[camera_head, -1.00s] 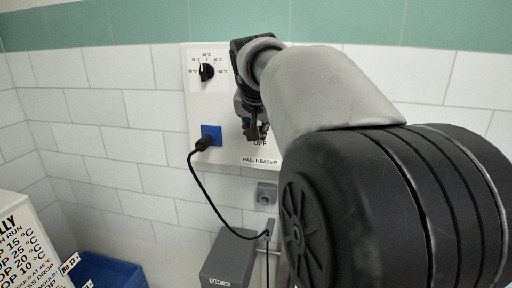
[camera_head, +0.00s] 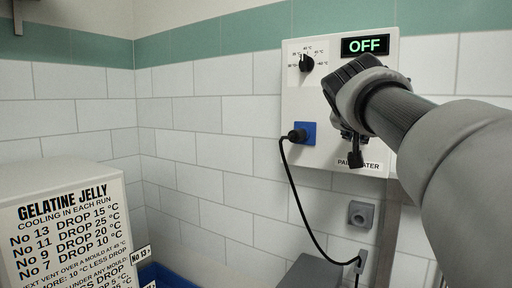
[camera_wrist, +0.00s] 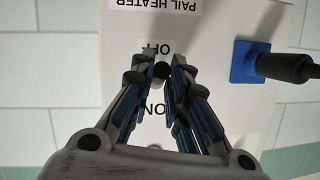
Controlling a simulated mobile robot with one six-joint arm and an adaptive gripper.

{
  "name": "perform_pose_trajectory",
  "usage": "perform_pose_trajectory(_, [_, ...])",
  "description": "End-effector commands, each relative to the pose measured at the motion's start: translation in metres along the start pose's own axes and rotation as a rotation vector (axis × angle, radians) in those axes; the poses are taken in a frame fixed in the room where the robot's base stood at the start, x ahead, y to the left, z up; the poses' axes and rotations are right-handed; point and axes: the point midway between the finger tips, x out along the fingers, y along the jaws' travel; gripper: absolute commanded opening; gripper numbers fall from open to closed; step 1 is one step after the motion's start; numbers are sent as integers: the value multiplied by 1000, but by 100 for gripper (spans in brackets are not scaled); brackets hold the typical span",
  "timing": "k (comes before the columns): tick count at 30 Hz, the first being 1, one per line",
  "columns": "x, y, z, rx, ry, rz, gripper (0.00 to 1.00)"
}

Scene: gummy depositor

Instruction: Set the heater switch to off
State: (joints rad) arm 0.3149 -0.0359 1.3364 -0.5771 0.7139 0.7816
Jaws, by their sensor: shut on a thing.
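The white heater panel (camera_head: 295,100) is on the tiled wall, with a PAIL HEATER label near its bottom edge. Its display (camera_head: 365,45) reads OFF in green. In the wrist view the panel (camera_wrist: 215,25) is upside down, and the black switch lever (camera_wrist: 162,70) shows its tip between my fingertips, beside the OFF label and away from the ON label. My gripper (camera_wrist: 161,68) is shut on the lever. In the head view my gripper (camera_head: 352,148) is in front of the lower panel and hides the switch and its labels.
A black dial (camera_head: 307,63) is at the panel's upper left. A black plug with a cable sits in a blue socket (camera_head: 309,127), close beside my gripper. A grey wall fitting (camera_head: 361,214) and a grey box (camera_head: 312,274) are below. A gelatine jelly sign (camera_head: 75,225) stands at left.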

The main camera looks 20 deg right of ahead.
Motion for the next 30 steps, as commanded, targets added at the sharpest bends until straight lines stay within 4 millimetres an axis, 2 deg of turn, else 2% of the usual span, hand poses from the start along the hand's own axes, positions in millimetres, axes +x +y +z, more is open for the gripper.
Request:
perform_pose_trajectory(1, [1,1,5,-1,13,-3,0])
perform_pose_trajectory(23, [1,0,2,-8,57,-9,0])
perform_pose_trajectory(24, [1,0,2,-8,57,-9,18])
perform_pose_trajectory(30, [2,0,2,-7,56,-8,31])
